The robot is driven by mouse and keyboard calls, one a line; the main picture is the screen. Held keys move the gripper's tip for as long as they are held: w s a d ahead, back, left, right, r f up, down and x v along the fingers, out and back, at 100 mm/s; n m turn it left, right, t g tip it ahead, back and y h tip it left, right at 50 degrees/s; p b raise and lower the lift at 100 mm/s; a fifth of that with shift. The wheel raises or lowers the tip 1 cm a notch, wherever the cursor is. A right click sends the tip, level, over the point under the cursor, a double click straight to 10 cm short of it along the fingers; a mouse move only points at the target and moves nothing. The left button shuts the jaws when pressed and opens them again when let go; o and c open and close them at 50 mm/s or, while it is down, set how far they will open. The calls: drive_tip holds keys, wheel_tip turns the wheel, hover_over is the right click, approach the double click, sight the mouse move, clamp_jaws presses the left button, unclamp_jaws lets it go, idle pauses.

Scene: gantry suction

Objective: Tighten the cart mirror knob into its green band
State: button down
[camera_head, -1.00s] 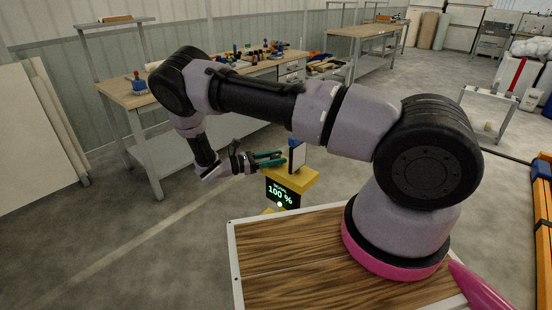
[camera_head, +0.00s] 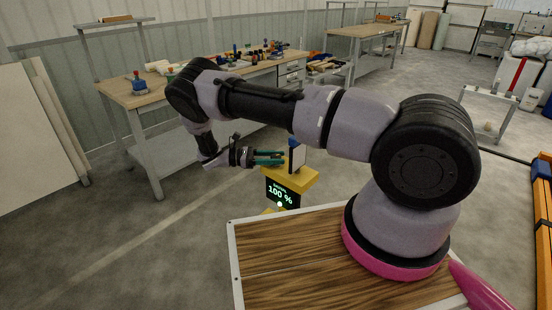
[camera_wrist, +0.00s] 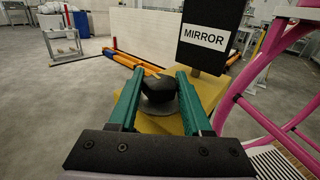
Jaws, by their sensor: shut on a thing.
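The mirror knob (camera_wrist: 158,88) is a dark, rounded knob on a grey round base, on top of the yellow cart post (camera_wrist: 152,124). In the wrist view the two green fingers of my gripper (camera_wrist: 160,85) stand on either side of it, shut on it. A dark plate labelled MIRROR (camera_wrist: 205,37) stands just behind the knob. In the head view my gripper (camera_head: 283,157) reaches the yellow top (camera_head: 300,178) from the left. A black screen (camera_head: 281,194) below it reads 100 %. No green band can be made out in either view.
A long workbench (camera_head: 150,97) with tools stands behind my arm. Pink tubing (camera_wrist: 262,75) rises close on the right in the wrist view. The floor (camera_head: 130,240) left of the cart is clear.

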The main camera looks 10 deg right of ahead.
drive_tip(key=shift+c, duration=1.7)
unclamp_jaws()
drive_tip(key=v, duration=1)
drive_tip(key=shift+a, duration=0.4)
